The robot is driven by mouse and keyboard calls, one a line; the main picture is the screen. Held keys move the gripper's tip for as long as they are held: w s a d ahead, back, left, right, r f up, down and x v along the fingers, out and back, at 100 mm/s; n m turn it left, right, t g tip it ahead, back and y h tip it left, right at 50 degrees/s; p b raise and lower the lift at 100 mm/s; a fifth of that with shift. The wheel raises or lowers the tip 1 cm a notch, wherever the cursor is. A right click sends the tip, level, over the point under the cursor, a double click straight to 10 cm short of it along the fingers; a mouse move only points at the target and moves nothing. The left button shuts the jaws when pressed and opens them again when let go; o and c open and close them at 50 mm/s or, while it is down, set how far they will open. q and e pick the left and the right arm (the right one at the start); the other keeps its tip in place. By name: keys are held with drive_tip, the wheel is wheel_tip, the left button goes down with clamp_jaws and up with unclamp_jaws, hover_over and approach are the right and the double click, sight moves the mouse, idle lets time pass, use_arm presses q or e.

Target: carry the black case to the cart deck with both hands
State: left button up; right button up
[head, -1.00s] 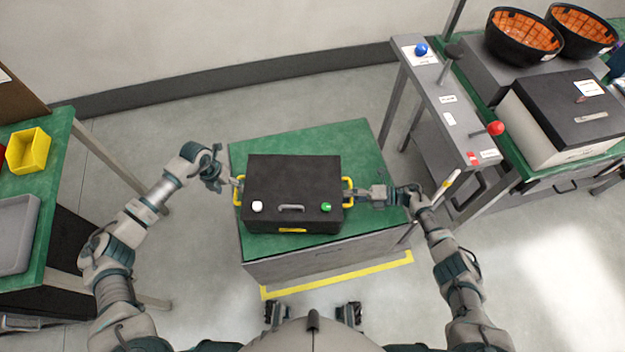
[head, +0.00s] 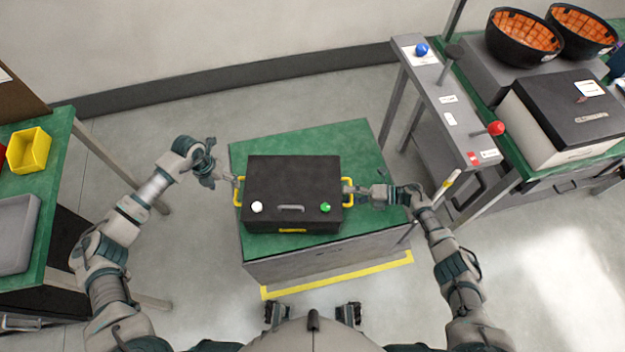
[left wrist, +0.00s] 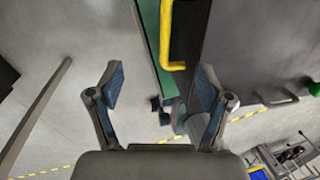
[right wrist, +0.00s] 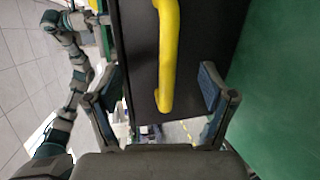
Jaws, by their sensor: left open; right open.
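The black case (head: 290,180) lies flat on the green deck (head: 345,137) of a grey stand; I cannot tell if this is the cart. It has a yellow handle at each end, a grey front handle, and a white and a green knob. My left gripper (head: 230,180) is open beside the left yellow handle (head: 238,192). In the left wrist view that handle (left wrist: 165,45) lies ahead, nearer the right finger, not gripped. My right gripper (head: 357,191) is open at the right yellow handle (head: 348,198). In the right wrist view that handle (right wrist: 167,60) is between the spread fingers.
A green-topped bench (head: 58,135) with a yellow bin (head: 29,151) and grey tray (head: 14,230) stands left. At right are a grey lever stand (head: 432,85), a white-and-black box (head: 560,120) and black baskets (head: 523,37). Yellow tape (head: 340,276) marks the floor in front.

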wheel_tip(320, 180, up, 10)
drive_tip(key=shift+f, duration=0.1)
idle(0.4)
drive_tip(key=shift+d, duration=0.1)
use_arm(q)
wheel_tip(320, 180, down, 2)
drive_tip(key=shift+s+a+f+b, duration=0.1)
drive_tip(key=shift+f+b, duration=0.05)
drive_tip(key=shift+b, duration=0.55)
use_arm(e)
drive_tip(key=v, duration=0.2)
drive_tip(key=f+v, duration=0.1)
drive_tip(key=v, duration=0.2)
drive_tip(key=shift+w+d, duration=0.1)
drive_tip(key=shift+d, duration=0.3)
drive_tip(key=shift+r, duration=0.15)
